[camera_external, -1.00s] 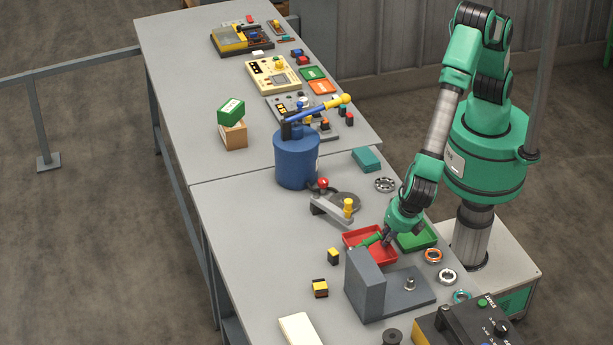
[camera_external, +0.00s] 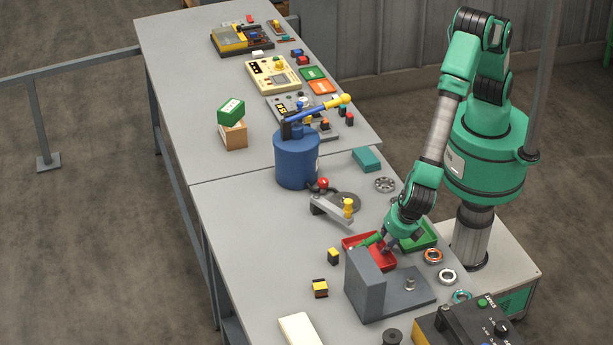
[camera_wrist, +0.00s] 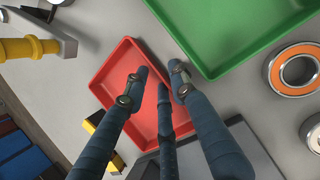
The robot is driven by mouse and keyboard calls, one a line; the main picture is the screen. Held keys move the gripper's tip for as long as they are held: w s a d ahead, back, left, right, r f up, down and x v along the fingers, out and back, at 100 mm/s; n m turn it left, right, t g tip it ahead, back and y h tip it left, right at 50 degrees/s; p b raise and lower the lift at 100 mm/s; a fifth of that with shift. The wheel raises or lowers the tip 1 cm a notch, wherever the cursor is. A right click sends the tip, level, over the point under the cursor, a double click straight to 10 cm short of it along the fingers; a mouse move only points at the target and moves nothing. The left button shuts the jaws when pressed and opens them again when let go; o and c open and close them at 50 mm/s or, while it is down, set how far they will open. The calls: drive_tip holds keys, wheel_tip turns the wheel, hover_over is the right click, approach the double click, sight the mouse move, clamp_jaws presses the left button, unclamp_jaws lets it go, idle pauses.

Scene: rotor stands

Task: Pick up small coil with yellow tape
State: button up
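Two small black-and-yellow blocks lie on the table left of the red tray; they may be the taped coils. One (camera_external: 333,256) is near the tray's left corner, the other (camera_external: 320,288) nearer the front. In the wrist view a yellow-and-black piece (camera_wrist: 97,124) shows beside the red tray, partly hidden by a finger. My gripper (camera_external: 386,243) is low over the red tray (camera_external: 359,237). In the wrist view its dark blue fingers (camera_wrist: 161,82) are apart with nothing between them. The part of the tray (camera_wrist: 119,63) that shows is empty.
A grey block fixture (camera_external: 367,283) stands just in front of the red tray. A green tray (camera_wrist: 231,58) lies behind it. Ring bearings (camera_wrist: 296,70) lie to the right. Clear tabletop lies left of the blocks.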

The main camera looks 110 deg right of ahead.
drive_tip(key=p+v, duration=0.1)
drive_tip(key=v, duration=1.1)
drive_tip(key=shift+r, duration=0.15)
idle(0.8)
drive_tip(key=s+d+r+m+y, duration=0.2)
drive_tip(key=s+d+r+m, duration=0.15)
drive_tip(key=d+r, duration=0.85)
drive_tip(key=s+d+r+m+y, duration=0.15)
drive_tip(key=d+r+m, duration=0.35)
drive_tip(key=d+r, duration=0.7)
drive_tip(key=s+d+r+m+t, duration=0.2)
drive_tip(key=s+d+r+m, duration=0.1)
drive_tip(key=s+d, duration=0.4)
drive_tip(key=s+d+r+m+t, duration=0.2)
drive_tip(key=s+d+m, duration=0.4)
drive_tip(key=s, duration=0.8)
drive_tip(key=shift+d+r+y, duration=0.45)
drive_tip(key=shift+d+r, duration=0.4)
drive_tip(key=shift+d, duration=0.35)
